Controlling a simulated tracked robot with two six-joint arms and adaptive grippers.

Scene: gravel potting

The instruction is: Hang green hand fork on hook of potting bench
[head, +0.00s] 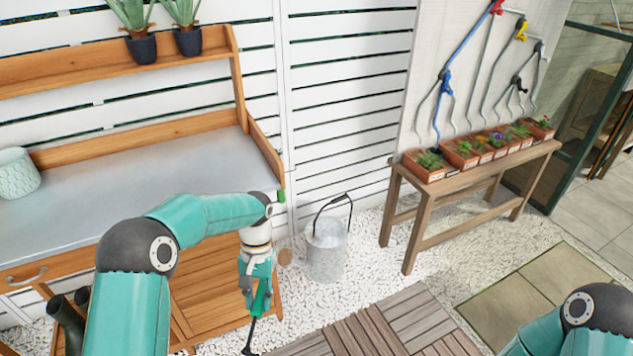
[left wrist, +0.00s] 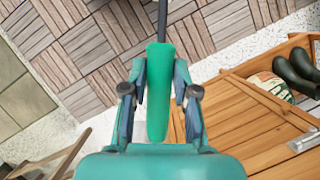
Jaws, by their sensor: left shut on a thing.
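The green hand fork (head: 260,301) is in my left gripper (head: 257,287), which is shut on its green handle. Its dark shaft points down in the head view, and its lower end is near the bottom edge. In the left wrist view the handle (left wrist: 158,95) lies between both fingers (left wrist: 158,92), and the tines are out of view. The potting bench (head: 130,170) is at left, with the gripper beside its right end, below the grey top. I cannot make out a hook clearly. A small green thing (head: 281,195) is at the bench's right edge. My right gripper is out of view.
A metal bucket (head: 327,250) stands on white gravel just right of the gripper. A wooden side table (head: 425,190) with potted flowers is farther right. Dark boots (head: 70,320) are at lower left. A white pot (head: 18,174) stands on the bench.

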